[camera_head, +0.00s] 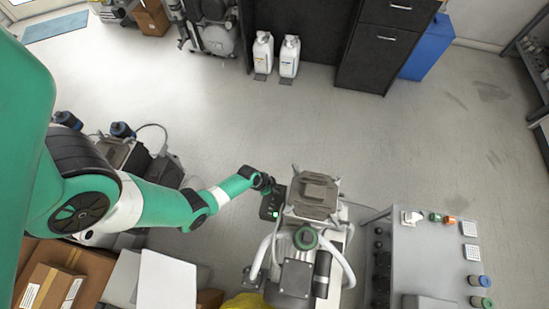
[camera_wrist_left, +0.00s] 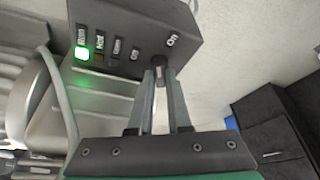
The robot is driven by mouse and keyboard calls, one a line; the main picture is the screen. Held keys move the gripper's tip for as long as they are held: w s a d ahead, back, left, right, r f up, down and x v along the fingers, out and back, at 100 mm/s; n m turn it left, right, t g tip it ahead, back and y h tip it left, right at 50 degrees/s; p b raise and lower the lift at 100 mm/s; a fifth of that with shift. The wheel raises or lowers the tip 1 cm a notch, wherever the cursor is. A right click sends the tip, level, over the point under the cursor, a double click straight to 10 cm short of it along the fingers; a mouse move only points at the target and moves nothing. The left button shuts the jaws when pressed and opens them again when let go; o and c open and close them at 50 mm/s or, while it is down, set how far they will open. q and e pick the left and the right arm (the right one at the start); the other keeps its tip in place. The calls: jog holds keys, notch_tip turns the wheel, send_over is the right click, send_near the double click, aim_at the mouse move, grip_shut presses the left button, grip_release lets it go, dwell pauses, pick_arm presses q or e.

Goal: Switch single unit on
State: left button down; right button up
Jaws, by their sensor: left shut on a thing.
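The compressor unit (camera_head: 315,197) stands on the floor at lower middle in the head view. Its dark control box (camera_head: 270,207) is on its left side, with a small green light lit. In the left wrist view the control box (camera_wrist_left: 135,25) shows a row of labelled indicators. The green indicator (camera_wrist_left: 82,53) at the left is lit. A dark round knob (camera_wrist_left: 159,61) sits at the box's lower edge. My left gripper (camera_head: 266,184) reaches the control box; in the left wrist view its fingertips (camera_wrist_left: 160,78) are shut on the knob. My right gripper is not in view.
A grey bench (camera_head: 425,255) with small parts stands to the right. Cardboard boxes (camera_head: 50,285) lie at lower left. Two white bottles (camera_head: 275,55) and a dark cabinet (camera_head: 378,48) stand at the back. The floor between is clear.

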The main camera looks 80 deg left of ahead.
pick_arm(q)
jog(key=m+h, duration=0.1)
jog(key=m, duration=0.1)
jog(key=shift+a+m+b, duration=0.1)
jog(key=shift+m+b, duration=0.2)
jog(key=shift+m, duration=0.1)
jog(key=shift+m+g+h, duration=0.4)
jog(key=shift+m+h, duration=0.1)
jog(key=shift+m, duration=0.9)
jog(key=c, duration=0.9)
grip_release()
jog(key=shift+o, duration=0.2)
jog(key=shift+r, duration=0.1)
